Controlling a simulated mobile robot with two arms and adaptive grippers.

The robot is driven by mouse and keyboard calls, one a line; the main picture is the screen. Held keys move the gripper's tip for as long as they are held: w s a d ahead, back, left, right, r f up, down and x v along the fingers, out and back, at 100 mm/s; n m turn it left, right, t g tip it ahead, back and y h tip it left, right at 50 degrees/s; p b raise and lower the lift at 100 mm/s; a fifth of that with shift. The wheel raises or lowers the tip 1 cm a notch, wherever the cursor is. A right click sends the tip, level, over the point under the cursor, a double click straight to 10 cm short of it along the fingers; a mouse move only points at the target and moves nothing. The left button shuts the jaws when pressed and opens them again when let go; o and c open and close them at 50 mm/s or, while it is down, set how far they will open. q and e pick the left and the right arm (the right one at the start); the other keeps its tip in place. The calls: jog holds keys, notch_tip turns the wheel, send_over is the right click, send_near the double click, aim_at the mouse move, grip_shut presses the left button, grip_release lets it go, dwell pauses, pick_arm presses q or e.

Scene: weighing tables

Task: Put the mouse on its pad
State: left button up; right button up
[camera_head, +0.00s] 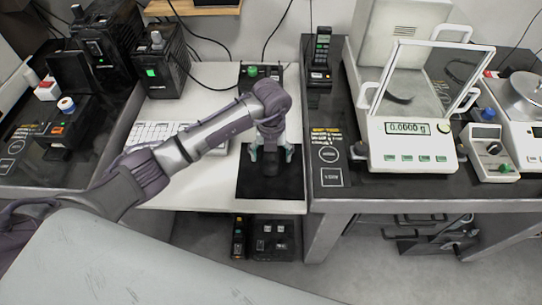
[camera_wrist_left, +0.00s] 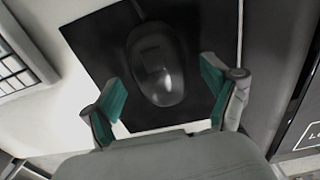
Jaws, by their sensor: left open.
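The black mouse (camera_wrist_left: 157,72) lies on the black mouse pad (camera_wrist_left: 88,33) in the left wrist view. In the head view the pad (camera_head: 270,189) sits at the right front of the white desk, and the mouse is mostly hidden by my arm and gripper. My left gripper (camera_head: 270,156) is over the pad. In the left wrist view its green-padded fingers (camera_wrist_left: 165,92) are spread, one on each side of the mouse's rear end, with a visible gap on both sides. My right gripper is not in view.
A white keyboard (camera_head: 160,133) lies left of the pad. A balance (camera_head: 412,140) with a glass shield stands on the dark table (camera_head: 340,187) to the right. Black devices (camera_head: 160,67) stand at the left back. The white desk (camera_head: 205,185) is bare between keyboard and pad.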

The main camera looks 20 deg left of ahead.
aim_at(271, 156)
pick_arm(q)
notch_tip(271, 156, up, 11)
jog(key=shift+b, duration=0.4)
